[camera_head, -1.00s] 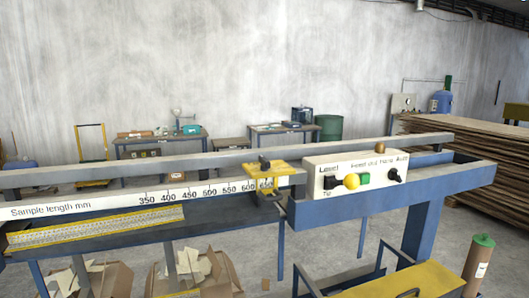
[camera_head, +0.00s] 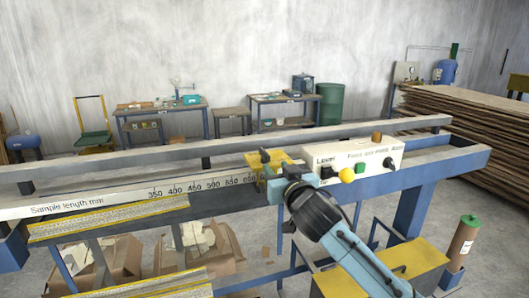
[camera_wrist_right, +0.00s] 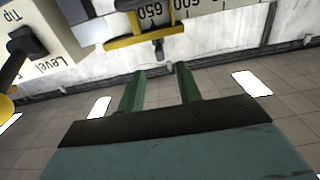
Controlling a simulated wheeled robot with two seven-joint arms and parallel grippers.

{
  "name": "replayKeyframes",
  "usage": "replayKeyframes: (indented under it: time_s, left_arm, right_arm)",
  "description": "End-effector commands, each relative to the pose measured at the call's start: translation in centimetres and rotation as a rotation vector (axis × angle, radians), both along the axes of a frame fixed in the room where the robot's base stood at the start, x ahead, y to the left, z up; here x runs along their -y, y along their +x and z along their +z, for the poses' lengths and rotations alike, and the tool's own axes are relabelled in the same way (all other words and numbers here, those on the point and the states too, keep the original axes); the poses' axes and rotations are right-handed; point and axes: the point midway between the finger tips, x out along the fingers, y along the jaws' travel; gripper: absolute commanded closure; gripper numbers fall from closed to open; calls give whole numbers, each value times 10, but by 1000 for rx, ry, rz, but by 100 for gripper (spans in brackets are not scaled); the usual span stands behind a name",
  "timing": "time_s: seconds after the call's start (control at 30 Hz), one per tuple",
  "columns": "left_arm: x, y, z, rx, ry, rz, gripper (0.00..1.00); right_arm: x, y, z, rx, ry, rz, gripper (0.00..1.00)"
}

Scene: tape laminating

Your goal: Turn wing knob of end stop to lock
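The end stop (camera_head: 256,168) is a yellow bracket on the rail beside the high end of the sample length scale. A dark upright piece (camera_head: 265,156) stands on it. In the right wrist view the yellow end stop (camera_wrist_right: 120,44) shows near the top, with its small dark wing knob (camera_wrist_right: 158,48) on the near side. My right gripper (camera_wrist_right: 160,72) is open and empty. Its two green fingers point at the knob, which lies just past the gap between the fingertips. In the head view the right wrist hides part of the end stop. My left gripper is not in view.
The blue machine frame (camera_head: 435,172) runs underneath. Cardboard boxes (camera_head: 205,250) lie below on the left. A brown roll (camera_head: 462,243) stands at right.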

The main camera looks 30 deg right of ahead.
Motion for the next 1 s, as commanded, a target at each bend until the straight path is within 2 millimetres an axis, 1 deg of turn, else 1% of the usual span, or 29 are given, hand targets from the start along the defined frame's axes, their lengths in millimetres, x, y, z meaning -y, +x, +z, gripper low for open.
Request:
replayKeyframes:
  time_s: [0.03,0.2,0.4,0.5,0.7,1.0]
  left_arm:
    - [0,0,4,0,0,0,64]
    - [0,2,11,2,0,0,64]
    - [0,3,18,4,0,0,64]
    - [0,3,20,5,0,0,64]
    - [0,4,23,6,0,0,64]
    - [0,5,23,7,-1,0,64]
  right_arm:
    - [3,10,3,1,-1,-1,65]
    - [10,38,2,0,-2,-2,65]
    - [17,69,2,0,-1,0,65]
    - [20,81,2,1,-2,-1,65]
    - [23,97,1,0,-1,0,65]
    - [24,101,-1,0,-2,1,65]
